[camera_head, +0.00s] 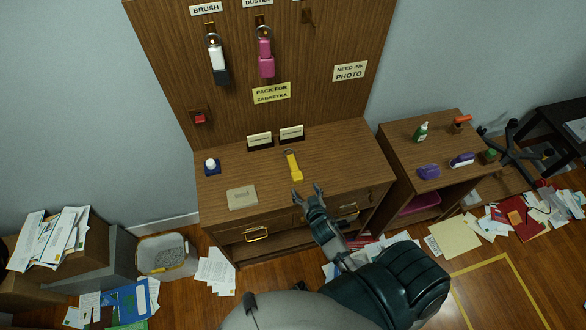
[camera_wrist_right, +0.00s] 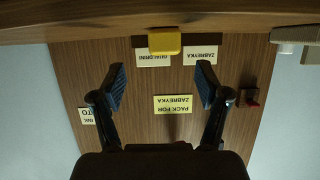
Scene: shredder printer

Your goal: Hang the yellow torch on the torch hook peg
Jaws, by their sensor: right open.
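The yellow torch (camera_head: 294,168) lies on the wooden desk top, its ring end pointing toward the back panel. It also shows in the right wrist view (camera_wrist_right: 165,43), where the picture is upside down, beyond and between the fingertips. An empty peg (camera_head: 307,16) is on the upright panel at the top, right of the hanging pink item; its label is out of view, so I cannot read whether it is the torch hook. My right gripper (camera_head: 307,192) is open and empty at the desk's front edge, just short of the torch. My left gripper is not in view.
A white-and-black brush item (camera_head: 218,60) and a pink duster item (camera_head: 266,56) hang on the panel. A side table (camera_head: 395,144) is at right.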

